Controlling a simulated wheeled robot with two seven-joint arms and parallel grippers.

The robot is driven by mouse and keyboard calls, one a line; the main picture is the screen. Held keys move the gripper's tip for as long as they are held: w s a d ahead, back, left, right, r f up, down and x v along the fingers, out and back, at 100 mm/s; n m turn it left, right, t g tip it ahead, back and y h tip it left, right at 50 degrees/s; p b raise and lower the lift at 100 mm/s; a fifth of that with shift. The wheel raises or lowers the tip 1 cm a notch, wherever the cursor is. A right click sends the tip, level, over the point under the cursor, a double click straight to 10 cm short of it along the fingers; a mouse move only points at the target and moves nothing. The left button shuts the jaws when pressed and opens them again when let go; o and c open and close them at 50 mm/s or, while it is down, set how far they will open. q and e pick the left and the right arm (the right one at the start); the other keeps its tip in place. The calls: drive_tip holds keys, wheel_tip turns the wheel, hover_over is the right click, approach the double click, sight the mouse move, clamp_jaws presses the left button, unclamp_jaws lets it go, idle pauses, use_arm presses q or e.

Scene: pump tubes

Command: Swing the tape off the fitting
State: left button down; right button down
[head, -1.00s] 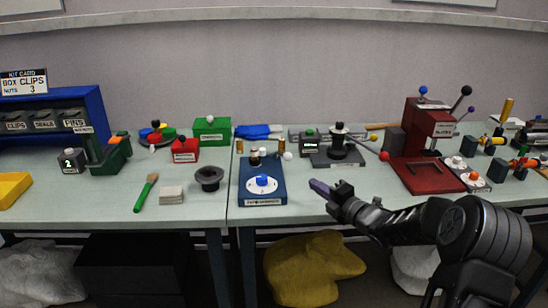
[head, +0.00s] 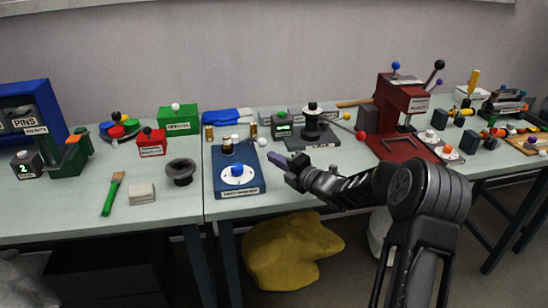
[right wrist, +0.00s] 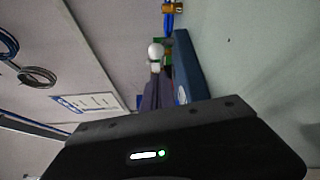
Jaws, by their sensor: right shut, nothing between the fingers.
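A blue base (head: 225,182) with a white dial and blue knob (head: 237,170) stands near the front edge of the right table. Small brass and white parts (head: 229,148) stand at its back. A white ball (head: 262,141) is at its back right. My right gripper (head: 277,160) is shut and empty, just right of the base, pointing left. In the right wrist view its dark fingers (right wrist: 158,96) point towards the white ball (right wrist: 155,50), beside the blue base (right wrist: 188,70). I cannot make out which parts are the tape and the fitting. My left gripper is not in view.
A dark stand (head: 311,132) with a red-ball lever is behind my right gripper. A red press (head: 402,118) stands right of it. A grey flanged cup (head: 181,172) and a green-handled brush (head: 113,194) lie left. The table's front edge is close below the base.

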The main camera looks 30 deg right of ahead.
drive_tip(key=p+x, duration=0.1)
drive_tip(key=x, duration=0.7)
drive_tip(key=shift+p, duration=0.3)
